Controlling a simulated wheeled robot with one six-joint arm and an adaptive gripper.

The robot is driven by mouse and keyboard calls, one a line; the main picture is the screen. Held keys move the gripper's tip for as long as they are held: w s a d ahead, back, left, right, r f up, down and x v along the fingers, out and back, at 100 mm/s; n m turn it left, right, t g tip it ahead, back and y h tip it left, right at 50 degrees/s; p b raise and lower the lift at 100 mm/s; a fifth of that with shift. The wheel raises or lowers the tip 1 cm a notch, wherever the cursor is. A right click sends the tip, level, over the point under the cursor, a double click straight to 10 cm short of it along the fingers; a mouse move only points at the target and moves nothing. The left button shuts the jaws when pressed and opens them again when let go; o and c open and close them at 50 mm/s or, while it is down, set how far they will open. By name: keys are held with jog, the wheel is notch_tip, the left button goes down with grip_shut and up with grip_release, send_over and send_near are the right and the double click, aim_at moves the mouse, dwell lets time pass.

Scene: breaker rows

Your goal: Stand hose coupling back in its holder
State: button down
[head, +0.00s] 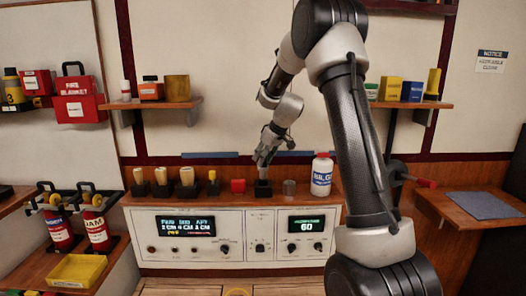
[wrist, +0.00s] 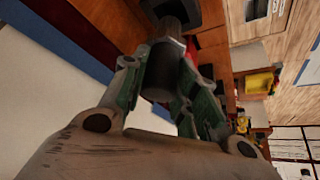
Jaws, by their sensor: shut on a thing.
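My gripper (head: 264,160) reaches down over the ledge above the control panel. In the wrist view my gripper (wrist: 168,85) has its green-padded fingers closed on the hose coupling (wrist: 163,68), a dark grey cylinder with a collar toward its far end. A black block-shaped holder (head: 263,188) is directly below my gripper in the head view. The coupling is mostly hidden by the fingers in the head view. Its far end points toward dark blocks on the ledge in the wrist view. I cannot tell whether it is inside the holder or just above it.
A red block (head: 238,185) is left of the holder and a grey cup (head: 289,187) right of it. A white bottle (head: 321,175) stands farther right. Several black holders with upright pieces line the left of the ledge. The control panel (head: 236,235) is below.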

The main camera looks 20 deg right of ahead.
aim_at(266, 167)
jog(key=shift+f, duration=0.6)
jog(key=shift+f, duration=0.15)
jog(key=shift+f, duration=2.45)
jog(key=c, duration=1)
grip_release()
jog(key=shift+c, duration=0.2)
jog(key=v, duration=1.2)
